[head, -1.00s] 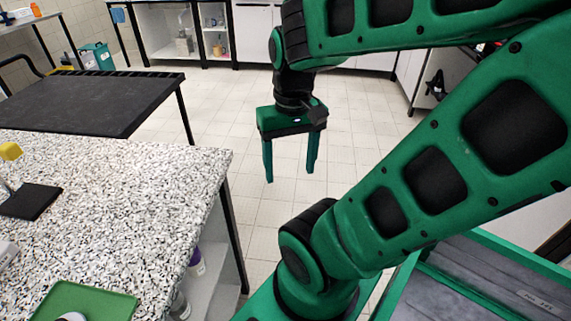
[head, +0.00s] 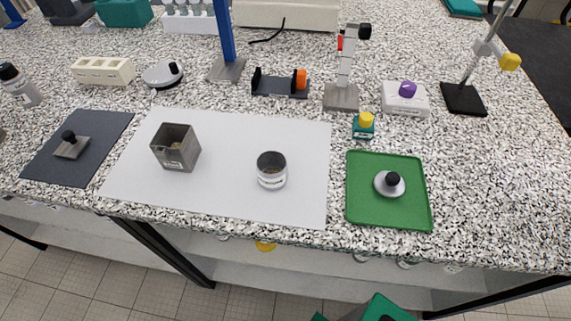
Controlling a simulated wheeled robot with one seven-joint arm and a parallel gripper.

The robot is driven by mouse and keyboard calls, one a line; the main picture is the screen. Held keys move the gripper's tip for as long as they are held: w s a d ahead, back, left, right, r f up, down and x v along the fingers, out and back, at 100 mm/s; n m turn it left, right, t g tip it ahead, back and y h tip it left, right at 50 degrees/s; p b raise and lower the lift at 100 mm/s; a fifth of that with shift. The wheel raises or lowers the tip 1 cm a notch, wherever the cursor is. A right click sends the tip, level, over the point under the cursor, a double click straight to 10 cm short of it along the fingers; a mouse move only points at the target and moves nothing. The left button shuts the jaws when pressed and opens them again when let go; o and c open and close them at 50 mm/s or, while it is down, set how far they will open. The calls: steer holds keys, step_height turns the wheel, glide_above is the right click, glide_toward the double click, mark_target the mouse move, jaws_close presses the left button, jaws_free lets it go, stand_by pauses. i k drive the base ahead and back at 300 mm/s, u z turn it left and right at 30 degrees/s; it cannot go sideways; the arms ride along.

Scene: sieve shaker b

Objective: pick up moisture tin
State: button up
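A small round metal tin (head: 271,178), which looks like the moisture tin, stands upright and open on a white sheet (head: 225,198) on the speckled bench. It has a pale label on its front and dark contents inside. A round grey lid-like piece with a black knob (head: 389,190) lies on a green tray (head: 418,215) to the right of the tin. My gripper is not in view; only a green part of my own body shows at the bottom edge.
A square metal box (head: 178,158) stands left of the tin. A square plate with a knob (head: 71,150) lies on a dark mat (head: 40,172). A green bottle with yellow cap (head: 364,129) and stands (head: 341,96) are behind. The sheet around the tin is clear.

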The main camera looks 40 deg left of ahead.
mark_target(270, 165)
steer(key=z, duration=0.4)
steer(key=k, duration=1.3)
steer(key=u, duration=0.2)
